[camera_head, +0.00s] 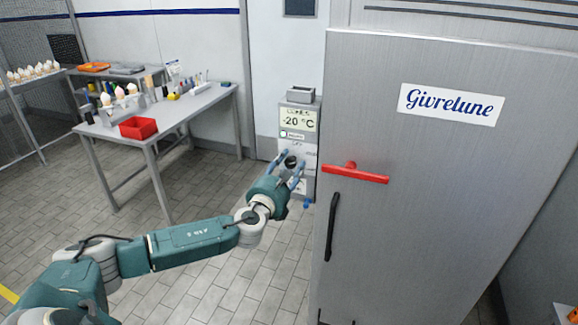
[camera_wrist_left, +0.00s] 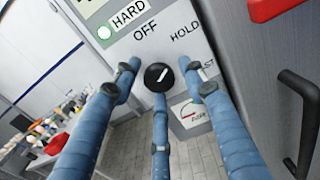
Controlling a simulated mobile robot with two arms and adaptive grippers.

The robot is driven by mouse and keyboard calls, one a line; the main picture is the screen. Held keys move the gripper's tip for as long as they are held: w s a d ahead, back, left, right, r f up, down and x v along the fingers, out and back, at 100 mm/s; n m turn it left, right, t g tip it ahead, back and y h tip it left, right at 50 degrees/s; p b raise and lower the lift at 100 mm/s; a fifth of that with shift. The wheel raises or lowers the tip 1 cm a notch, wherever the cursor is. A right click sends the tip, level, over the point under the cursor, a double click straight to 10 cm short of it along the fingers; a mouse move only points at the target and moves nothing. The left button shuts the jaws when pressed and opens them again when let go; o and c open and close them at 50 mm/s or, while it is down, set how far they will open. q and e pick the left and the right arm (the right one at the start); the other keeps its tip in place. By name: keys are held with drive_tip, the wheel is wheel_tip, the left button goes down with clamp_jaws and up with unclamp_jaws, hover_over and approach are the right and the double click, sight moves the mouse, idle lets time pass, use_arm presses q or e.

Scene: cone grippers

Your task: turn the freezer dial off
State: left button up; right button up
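The freezer dial is a round black knob (camera_head: 291,162) with a white pointer line, on the grey control panel (camera_head: 298,118) beside the freezer. In the left wrist view the dial (camera_wrist_left: 157,78) has its pointer slanting up and right, roughly towards the HOLD label (camera_wrist_left: 186,31). The OFF label (camera_wrist_left: 145,31) is above the dial, a little left. My left gripper (camera_head: 291,159) is at the panel with its three blue fingers spread around the dial. In the wrist view the fingers (camera_wrist_left: 159,74) look apart from the knob; contact cannot be told. My right gripper is not in view.
The panel display (camera_head: 298,121) reads -20 °C. The grey freezer (camera_head: 430,220), with a red handle (camera_head: 355,174) and a black handle (camera_head: 332,227), stands close right of my left gripper. A worktable with a red bin (camera_head: 138,128) stands left. Floor between is clear.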

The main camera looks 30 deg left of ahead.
use_arm(q)
drive_tip(key=c, duration=0.8)
drive_tip(key=shift+f, duration=0.1)
